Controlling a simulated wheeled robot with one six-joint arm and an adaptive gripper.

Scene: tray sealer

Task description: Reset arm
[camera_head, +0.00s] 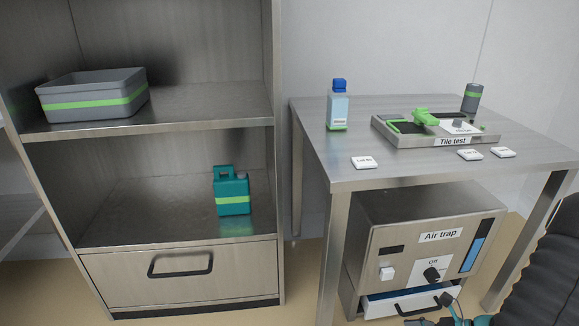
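My arm shows as a black ribbed part at the lower right edge. Part of my gripper (455,311), dark with small blue-teal pieces, shows at the bottom edge, in front of the air trap's drawer. It is cut off by the frame, so I cannot see whether its fingers are open or shut. The air trap (375,240) is a steel box under the table. Its white drawer (382,307) with a black handle stands partly pulled out, and my gripper overlaps the handle's right side in the picture. Whether they touch is unclear.
The steel table (350,181) holds a blue-capped bottle (338,108), the tile test tray (405,138), a grey canister (472,98) and small white labelled tiles. At left, a steel shelf unit (270,70) holds a grey bin (93,103) and a teal jug (232,190).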

